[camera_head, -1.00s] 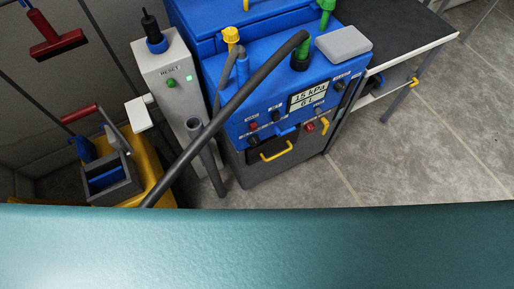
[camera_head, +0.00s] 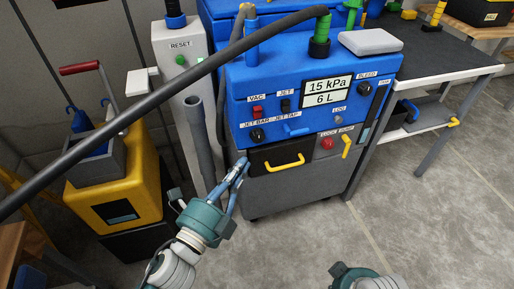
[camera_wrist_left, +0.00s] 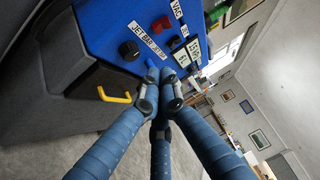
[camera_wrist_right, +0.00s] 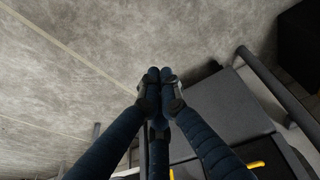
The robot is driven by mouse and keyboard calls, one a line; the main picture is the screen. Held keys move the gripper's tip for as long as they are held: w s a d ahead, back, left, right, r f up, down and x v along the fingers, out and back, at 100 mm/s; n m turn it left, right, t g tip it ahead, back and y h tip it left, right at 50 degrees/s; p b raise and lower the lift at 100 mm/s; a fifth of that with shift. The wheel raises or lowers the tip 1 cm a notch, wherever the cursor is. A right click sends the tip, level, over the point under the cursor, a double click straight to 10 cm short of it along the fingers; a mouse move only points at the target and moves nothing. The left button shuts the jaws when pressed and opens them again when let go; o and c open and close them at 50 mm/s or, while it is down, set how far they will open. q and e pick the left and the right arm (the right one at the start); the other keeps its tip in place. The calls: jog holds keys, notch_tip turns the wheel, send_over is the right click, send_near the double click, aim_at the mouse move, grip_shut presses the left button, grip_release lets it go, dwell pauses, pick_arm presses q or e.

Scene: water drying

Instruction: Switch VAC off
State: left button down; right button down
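The VAC switch (camera_head: 257,111) is a small red switch under the VAC label (camera_head: 257,98) on the left of the blue machine's (camera_head: 290,75) front panel. In the left wrist view the red switch (camera_wrist_left: 161,24) shows above the black JET BAR knob (camera_wrist_left: 129,50). I cannot tell its on or off position. My left gripper (camera_head: 242,165) has its fingers together, empty, below and left of the switch, apart from it. Its closed fingertips also show in the left wrist view (camera_wrist_left: 165,76). My right gripper (camera_wrist_right: 160,76) is shut and empty; the head view shows only part of its wrist at the bottom edge.
A black hose (camera_head: 170,90) crosses in front of the machine at upper left. A grey upright tube (camera_head: 198,140) stands left of the panel. A yellow drawer handle (camera_head: 284,164) is below. A yellow bucket cart (camera_head: 125,195) stands left. Floor at right is clear.

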aim_at(257, 112)
pick_arm(q)
jog(key=shift+s+d+r+m+t+h, duration=0.15)
jog(key=shift+s+d+r+m, duration=0.2)
jog(key=shift+r, duration=0.3)
jog(key=shift+s+r+m+t+h, duration=0.15)
jog(key=shift+s+r, duration=0.3)
jog(key=shift+r, duration=0.15)
pick_arm(e)
jog(key=shift+s+d+r, duration=0.1)
jog(key=shift+s+r, duration=0.35)
jog(key=shift+r, duration=0.05)
pick_arm(q)
jog(key=shift+w, duration=0.1)
